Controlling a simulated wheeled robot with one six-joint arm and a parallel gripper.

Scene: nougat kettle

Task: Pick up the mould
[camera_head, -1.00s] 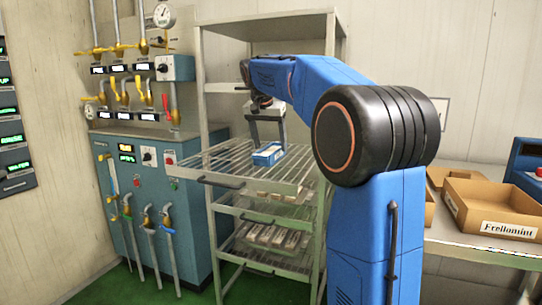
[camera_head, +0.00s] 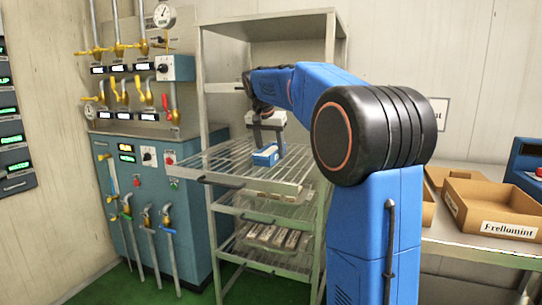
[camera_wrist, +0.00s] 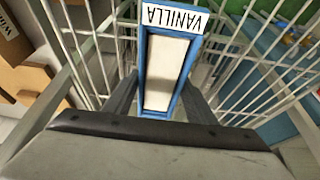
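The mould (camera_head: 266,155) is a small blue, open-topped tray with a pale filling and a white label on one end. My gripper (camera_head: 267,148) points down over the mould, with one finger on each side. The fingers (camera_wrist: 162,85) look spread and very near the mould's long sides; contact is not clear.
The wire shelf (camera_head: 228,166) has a dark handle at its front. Lower shelves hold several pale bars (camera_head: 278,237). A teal machine (camera_head: 150,185) with taps stands left of the rack. Cardboard trays (camera_head: 500,205), one labelled "Frellomint", stand on the right table.

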